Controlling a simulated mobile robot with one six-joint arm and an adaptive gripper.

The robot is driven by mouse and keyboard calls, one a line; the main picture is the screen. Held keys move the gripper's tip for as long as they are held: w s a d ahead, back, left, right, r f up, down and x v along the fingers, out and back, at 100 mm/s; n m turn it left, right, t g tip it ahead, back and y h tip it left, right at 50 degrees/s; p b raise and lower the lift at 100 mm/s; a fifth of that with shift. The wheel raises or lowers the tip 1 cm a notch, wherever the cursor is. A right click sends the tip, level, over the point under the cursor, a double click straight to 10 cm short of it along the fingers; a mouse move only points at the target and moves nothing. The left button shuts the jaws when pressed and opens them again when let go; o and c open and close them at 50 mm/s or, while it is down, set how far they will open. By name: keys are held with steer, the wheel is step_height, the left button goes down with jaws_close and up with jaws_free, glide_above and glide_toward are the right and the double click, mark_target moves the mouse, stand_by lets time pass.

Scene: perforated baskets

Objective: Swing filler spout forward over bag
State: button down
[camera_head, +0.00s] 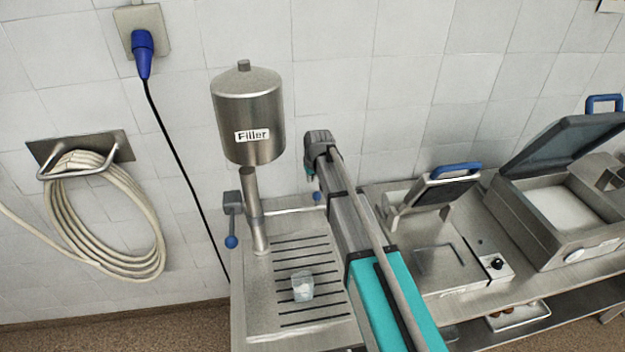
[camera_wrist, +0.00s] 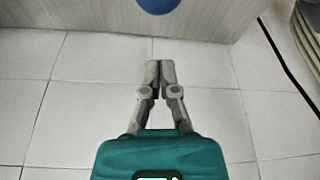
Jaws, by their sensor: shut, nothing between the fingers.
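The steel filler (camera_head: 249,130), a cylinder labelled "Filler", stands on a slim post (camera_head: 256,225) at the left of the bench. A thin horizontal rod (camera_head: 290,210) reaches right from the post to a blue knob (camera_head: 317,198). A lever with another blue knob (camera_head: 231,242) hangs at the post's left. A small translucent bag (camera_head: 302,286) sits on the slotted tray (camera_head: 262,310). My gripper (camera_wrist: 159,65) is shut and empty in the wrist view, apart from a blue ball (camera_wrist: 156,4) at the top edge. In the head view my arm hides its fingers, near the right knob.
Right of my arm are a steel device with a blue-handled lid (camera_head: 448,188) and a larger chamber machine with a raised lid (camera_head: 560,145). A coiled hose (camera_head: 105,245) and a blue plug (camera_head: 142,50) with a black cable are on the tiled wall at left.

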steer(key=s+f+b, duration=0.1)
steer(key=s+d+f+b, duration=0.1)
steer(key=shift+s+d+f, duration=0.15)
steer(key=shift+s+f, duration=0.1)
steer(key=shift+f, duration=0.05)
stand_by(0.4)
steer(key=shift+d, duration=0.15)
stand_by(0.4)
